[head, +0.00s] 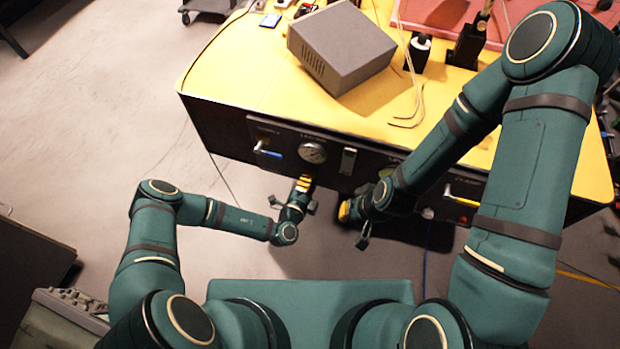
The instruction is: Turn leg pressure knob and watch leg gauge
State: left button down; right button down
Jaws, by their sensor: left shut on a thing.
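A black control panel (228,140) forms the front of the yellow-topped bench. A round white-faced gauge (313,152) sits on it, left of centre; its reading and the label above are too small to read. My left gripper (304,182) is at the panel just below this gauge, its yellow fingertips shut on what appears to be the pressure knob, which the fingers hide. My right gripper (345,211) is lower and to the right, apart from the panel; its finger gap cannot be made out. A second gauge (386,173) is partly hidden behind my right arm.
A blue-handled lever (271,153) is left of the gauge, and a yellow-handled one (462,201) is at the right. A grey box (340,45) and a bent thin rod (415,105) lie on the yellow top (225,75).

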pick_arm(q)
jog(key=shift+w+a+r, duration=0.1)
jog(key=shift+w, duration=0.05)
jog(key=c, duration=0.5)
grip_release()
jog(key=v, duration=1.2)
